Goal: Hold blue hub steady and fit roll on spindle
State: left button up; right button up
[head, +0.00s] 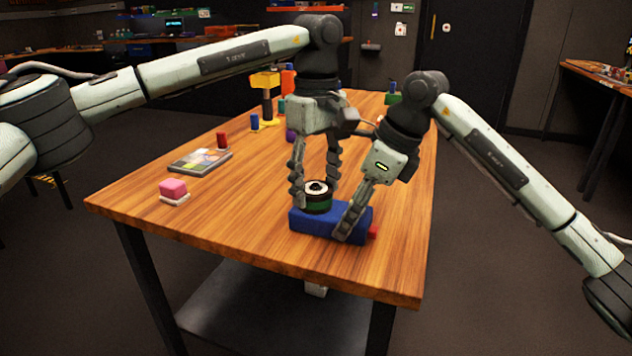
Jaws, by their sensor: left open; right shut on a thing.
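The blue hub (308,222) is a low blue block near the front right of the wooden table, with a small red part (372,232) at its right end. The roll (318,203), dark with a green band and a pale ring on top, stands upright on the hub; a dark centre shows in the ring. I cannot tell how deeply it sits on the spindle. My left gripper (315,192) is open, pointing down, with its fingers on either side of the roll. My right gripper (347,234) is shut on the blue hub's right part, its fingers hiding some of it.
A pink block on a white base (173,191) and a flat grey tray with coloured patches (201,160) lie on the left of the table (230,220). A red cylinder (222,141), a blue one (254,122) and a yellow-topped stand (265,82) are farther back. The front left is clear.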

pick_arm(q)
notch_tip(320, 180, up, 11)
dwell(1.2)
jog(key=shift+r, duration=0.15)
notch_tip(320, 180, up, 11)
dwell(1.3)
pick_arm(e)
jog(key=o, duration=1.3)
jog(key=shift+o, duration=0.2)
jog(key=shift+r, duration=0.15)
jog(key=v, duration=1.1)
jog(key=shift+d+r, duration=0.2)
jog(key=shift+r, duration=0.15)
